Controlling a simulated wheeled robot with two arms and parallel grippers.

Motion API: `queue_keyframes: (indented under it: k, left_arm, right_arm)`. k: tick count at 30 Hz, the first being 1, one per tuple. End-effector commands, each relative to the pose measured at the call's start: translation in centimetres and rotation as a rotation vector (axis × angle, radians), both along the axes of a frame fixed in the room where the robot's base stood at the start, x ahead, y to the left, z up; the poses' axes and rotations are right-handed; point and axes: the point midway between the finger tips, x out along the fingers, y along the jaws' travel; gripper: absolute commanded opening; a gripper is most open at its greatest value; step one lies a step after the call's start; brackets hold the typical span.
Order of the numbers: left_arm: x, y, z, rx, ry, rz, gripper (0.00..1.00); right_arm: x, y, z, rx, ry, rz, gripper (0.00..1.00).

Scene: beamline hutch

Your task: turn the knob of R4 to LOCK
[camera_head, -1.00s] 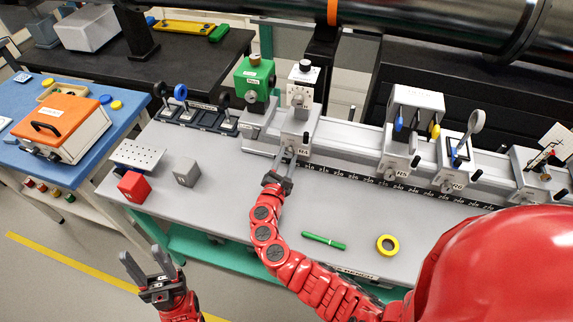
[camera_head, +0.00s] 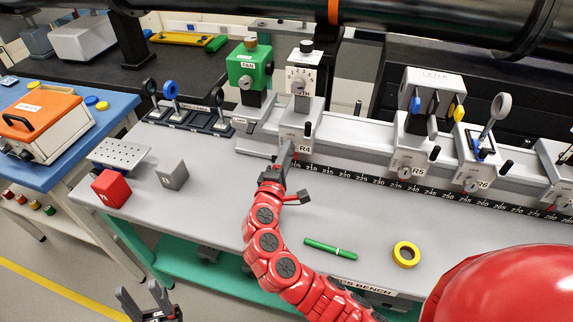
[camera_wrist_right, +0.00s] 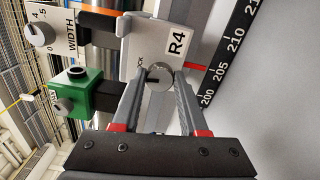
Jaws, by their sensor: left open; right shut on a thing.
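The R4 carriage (camera_head: 293,128) sits on the rail and carries a white unit (camera_head: 300,80) marked WIDTH. In the right wrist view, its R4 label (camera_wrist_right: 178,43) and small round grey knob (camera_wrist_right: 160,76) show. Part of the word LOCK shows beside the knob; the rest is hidden. My right gripper (camera_wrist_right: 162,78) is shut on the knob, one finger on each side. In the head view my right gripper (camera_head: 288,158) covers the knob. My left gripper (camera_head: 145,300) is open and empty at the bottom left, in front of the bench.
Carriages R5 (camera_head: 410,150) and R6 (camera_head: 475,165) stand further right on the rail. A green unit (camera_head: 250,68) stands left of R4. A green pen (camera_head: 330,248), yellow ring (camera_head: 406,254), red cube (camera_head: 111,188) and grey cube (camera_head: 173,174) lie on the bench.

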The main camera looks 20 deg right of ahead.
Motion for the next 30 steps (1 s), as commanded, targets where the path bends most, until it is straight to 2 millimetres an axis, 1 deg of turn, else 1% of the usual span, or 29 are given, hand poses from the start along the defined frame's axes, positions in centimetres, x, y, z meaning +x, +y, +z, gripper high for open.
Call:
queue_keyframes:
  k: [1,9,25,26,30]
  left_arm:
    - [0.0,0.0,-1.0,0.000,0.000,0.000,0.50]
    - [0.0,0.0,-2.3,0.000,0.000,0.000,0.50]
    - [0.0,0.0,-2.5,0.000,0.000,0.000,0.50]
    - [0.0,0.0,-2.5,0.000,0.000,0.000,0.50]
    - [0.0,0.0,-2.5,0.000,0.000,0.000,0.50]
  right_arm:
    - [0.0,-0.1,-0.6,0.023,-0.013,-0.001,0.00]
    - [0.0,0.1,-0.3,0.101,-0.065,0.002,0.00]
    - [0.0,0.0,-0.1,0.120,-0.078,0.001,0.00]
    - [0.0,0.0,-0.1,0.120,-0.078,0.001,0.44]
    - [0.0,0.0,-0.1,0.119,-0.078,0.001,0.70]
